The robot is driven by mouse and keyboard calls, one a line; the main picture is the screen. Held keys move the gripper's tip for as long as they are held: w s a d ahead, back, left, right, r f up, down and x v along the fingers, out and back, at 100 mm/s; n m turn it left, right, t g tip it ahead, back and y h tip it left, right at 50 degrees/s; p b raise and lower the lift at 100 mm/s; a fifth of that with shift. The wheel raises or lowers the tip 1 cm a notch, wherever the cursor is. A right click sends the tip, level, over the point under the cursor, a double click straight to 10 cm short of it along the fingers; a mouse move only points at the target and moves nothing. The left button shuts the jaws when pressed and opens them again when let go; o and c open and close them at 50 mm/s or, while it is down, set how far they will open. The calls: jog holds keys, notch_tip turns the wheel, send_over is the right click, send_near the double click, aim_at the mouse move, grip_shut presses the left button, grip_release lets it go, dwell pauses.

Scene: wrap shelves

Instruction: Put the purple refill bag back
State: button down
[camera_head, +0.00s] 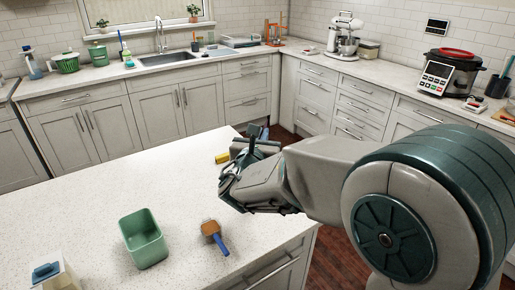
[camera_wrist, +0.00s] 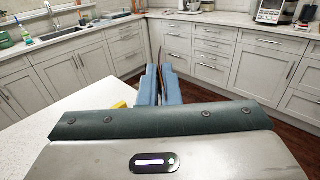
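I cannot make out a purple refill bag in either view. My gripper (camera_head: 260,136) is held above the far right corner of the light speckled counter (camera_head: 110,195), pointing away toward the back cabinets. In the wrist view its two blue fingers (camera_wrist: 160,85) stand close together with only a thin gap. I see nothing held between them. The hand and arm hide part of the counter corner and the floor behind it.
On the counter are a green open bin (camera_head: 143,240), a brown-headed tool with a blue handle (camera_head: 214,236), a yellow block (camera_head: 222,158) near my gripper and a white-and-blue container (camera_head: 52,273). The back counter has a sink (camera_head: 167,60), mixer (camera_head: 344,35) and cooker (camera_head: 449,72).

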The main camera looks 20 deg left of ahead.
jog(key=shift+w+a+f, duration=0.1)
jog(key=shift+a+f, duration=0.25)
jog(key=shift+a, duration=0.25)
notch_tip(320, 180, down, 4)
jog(key=shift+p, duration=0.3)
jog(key=shift+f+b, duration=0.2)
jog(key=shift+b, duration=0.1)
jog(key=c, duration=1.6)
grip_release()
jog(key=shift+c, duration=0.2)
jog(key=shift+r, duration=0.15)
